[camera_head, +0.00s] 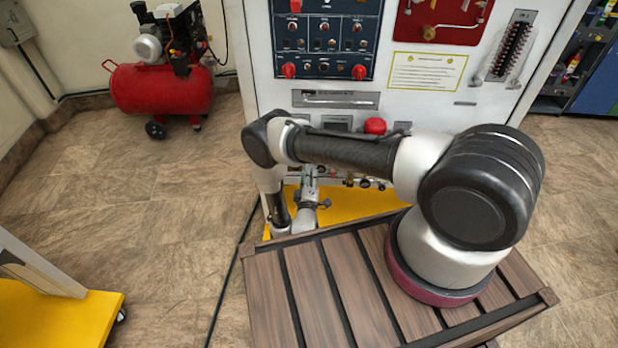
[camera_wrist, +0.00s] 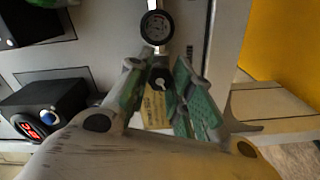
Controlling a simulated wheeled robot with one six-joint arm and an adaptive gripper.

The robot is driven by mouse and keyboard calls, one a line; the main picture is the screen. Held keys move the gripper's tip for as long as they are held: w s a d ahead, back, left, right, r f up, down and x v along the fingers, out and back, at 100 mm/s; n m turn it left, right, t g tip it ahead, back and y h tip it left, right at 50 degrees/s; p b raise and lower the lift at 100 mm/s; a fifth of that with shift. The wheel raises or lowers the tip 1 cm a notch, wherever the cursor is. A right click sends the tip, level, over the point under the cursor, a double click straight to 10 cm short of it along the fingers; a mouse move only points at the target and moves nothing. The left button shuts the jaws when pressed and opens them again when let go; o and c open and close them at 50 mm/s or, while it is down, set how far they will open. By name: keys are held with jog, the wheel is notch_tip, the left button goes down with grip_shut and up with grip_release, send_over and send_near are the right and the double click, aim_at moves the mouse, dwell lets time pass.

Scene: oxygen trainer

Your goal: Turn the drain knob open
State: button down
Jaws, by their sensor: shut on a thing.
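The trainer's white cabinet (camera_head: 270,98) stands in front of me in the head view. My gripper (camera_wrist: 160,98) is in the wrist view, with green-padded fingers on both sides of a small dark fitting (camera_wrist: 159,76), which I take to be the drain knob. The fingers are closed on it, and their pads hide part of it. A yellowish tag (camera_wrist: 154,108) shows between the fingers. A round dark gauge (camera_wrist: 156,27) sits just beyond the fitting on the same line. How far the knob is turned cannot be seen. In the head view my arm covers most of this spot.
A black box with a red display and blue button (camera_wrist: 42,110) is left of my fingers in the wrist view. A red compressor (camera_head: 162,88) stands at the back left. A yellow-based cart (camera_head: 60,315) is at the front left. The tiled floor between is free.

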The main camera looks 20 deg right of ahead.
jog(key=n, duration=1.3)
jog(key=shift+s+f, duration=0.1)
jog(key=shift+f, duration=0.05)
dwell(0.5)
jog(key=c, duration=1.2)
grip_release()
jog(key=shift+a, duration=0.1)
jog(key=shift+c, duration=0.2)
jog(key=v, duration=1.2)
